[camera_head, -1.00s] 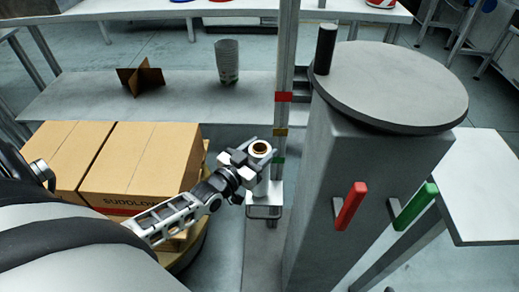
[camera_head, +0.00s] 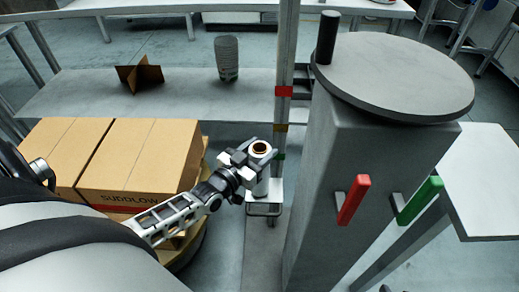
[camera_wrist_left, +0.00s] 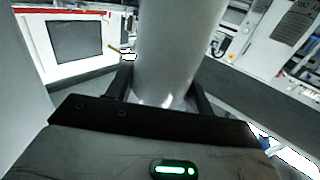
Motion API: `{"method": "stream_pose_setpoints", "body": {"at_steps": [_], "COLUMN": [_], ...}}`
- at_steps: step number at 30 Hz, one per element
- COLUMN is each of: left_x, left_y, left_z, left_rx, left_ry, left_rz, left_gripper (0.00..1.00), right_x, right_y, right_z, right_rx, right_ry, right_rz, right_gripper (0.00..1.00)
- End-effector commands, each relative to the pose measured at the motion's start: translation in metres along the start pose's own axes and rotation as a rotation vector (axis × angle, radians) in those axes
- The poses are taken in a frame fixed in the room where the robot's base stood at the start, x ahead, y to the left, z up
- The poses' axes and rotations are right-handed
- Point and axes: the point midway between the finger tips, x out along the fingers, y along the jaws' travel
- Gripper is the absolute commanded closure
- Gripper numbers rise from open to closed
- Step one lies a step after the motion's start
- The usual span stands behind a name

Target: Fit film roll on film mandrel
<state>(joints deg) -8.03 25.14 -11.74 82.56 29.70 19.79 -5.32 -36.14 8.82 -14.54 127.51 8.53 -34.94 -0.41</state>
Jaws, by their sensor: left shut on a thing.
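The film roll (camera_head: 261,174) is a pale upright cylinder with a brown-rimmed core at its top. My left gripper (camera_head: 256,158) is shut on it, and the roll stays upright. In the left wrist view the roll (camera_wrist_left: 178,45) stands between the two dark fingers; its far end is out of frame. My right gripper is not seen.
The round plate (camera_head: 400,75) tops a grey column (camera_head: 350,150) with a red handle (camera_head: 353,200) and a green handle (camera_head: 418,200). A pole with coloured bands (camera_head: 284,65) rises behind the roll. Cartons (camera_head: 140,165) stand at left.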

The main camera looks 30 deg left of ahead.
Motion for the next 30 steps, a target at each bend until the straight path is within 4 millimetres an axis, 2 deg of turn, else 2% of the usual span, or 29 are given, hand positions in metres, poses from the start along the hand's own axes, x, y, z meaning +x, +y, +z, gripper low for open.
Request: {"method": "stream_pose_setpoints", "body": {"at_steps": [12, 13, 15, 25, 30], "left_x": [0.001, 0.001, 0.001, -0.003, -0.025], "left_y": [0.0, 0.0, 0.0, 0.0, 0.0], "left_z": [0.006, 0.005, 0.005, 0.007, 0.006], "left_rx": [0.0, 0.0, 0.0, 0.0, 0.0], "left_ry": [0.005, 0.005, 0.004, -0.003, -0.005], "left_rz": [0.0, 0.0, 0.0, 0.0, 0.0], "left_gripper": [0.98, 0.4, 0.22, 0.22, 0.22], "right_x": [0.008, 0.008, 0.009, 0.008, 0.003], "right_y": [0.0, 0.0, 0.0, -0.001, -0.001], "right_z": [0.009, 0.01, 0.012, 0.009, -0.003], "right_rx": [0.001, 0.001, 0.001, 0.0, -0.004], "right_ry": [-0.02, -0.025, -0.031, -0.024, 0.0], "right_rz": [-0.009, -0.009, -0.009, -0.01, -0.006], "right_gripper": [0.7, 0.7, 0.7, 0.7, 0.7]}}
